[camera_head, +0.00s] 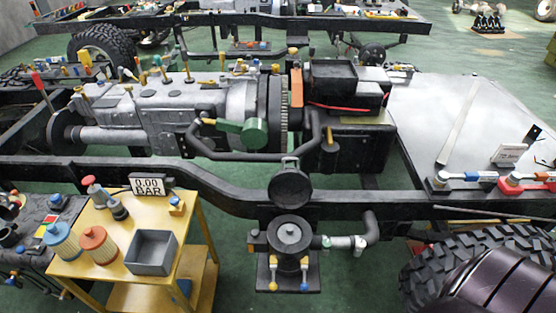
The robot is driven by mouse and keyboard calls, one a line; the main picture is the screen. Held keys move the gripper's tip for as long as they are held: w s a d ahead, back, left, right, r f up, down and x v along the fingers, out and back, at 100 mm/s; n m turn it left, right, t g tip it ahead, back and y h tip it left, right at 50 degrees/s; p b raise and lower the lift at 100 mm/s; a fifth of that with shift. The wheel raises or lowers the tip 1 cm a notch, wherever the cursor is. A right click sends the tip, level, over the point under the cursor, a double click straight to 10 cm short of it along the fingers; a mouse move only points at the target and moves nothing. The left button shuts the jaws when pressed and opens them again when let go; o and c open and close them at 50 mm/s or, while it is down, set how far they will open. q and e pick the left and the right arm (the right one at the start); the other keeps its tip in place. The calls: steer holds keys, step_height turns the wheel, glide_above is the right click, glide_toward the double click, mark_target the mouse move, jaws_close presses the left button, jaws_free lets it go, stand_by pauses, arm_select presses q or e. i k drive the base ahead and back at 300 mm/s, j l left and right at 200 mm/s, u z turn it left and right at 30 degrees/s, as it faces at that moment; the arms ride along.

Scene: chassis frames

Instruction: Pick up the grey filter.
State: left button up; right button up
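A small yellow cart (185,225) stands at the lower left. One filter (60,238) has a blue-grey top and stands at the left. The other filter (97,244) has an orange-red top and stands just right of it. Neither is plainly all grey, so I cannot tell for sure which is the grey filter; the blue-grey one is closest in colour. A dark round canister (290,236) is mounted on the chassis frame at the centre.
An open grey box (151,252), a red-topped fitting (93,189) and a "0.00 BAR" gauge (146,185) share the cart top. The black chassis rail (240,199) runs behind the cart. A large tyre (480,250) is at lower right. Green floor (235,285) is clear right of the cart.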

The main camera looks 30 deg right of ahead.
mark_target(288, 233)
steer(key=z, duration=1.05)
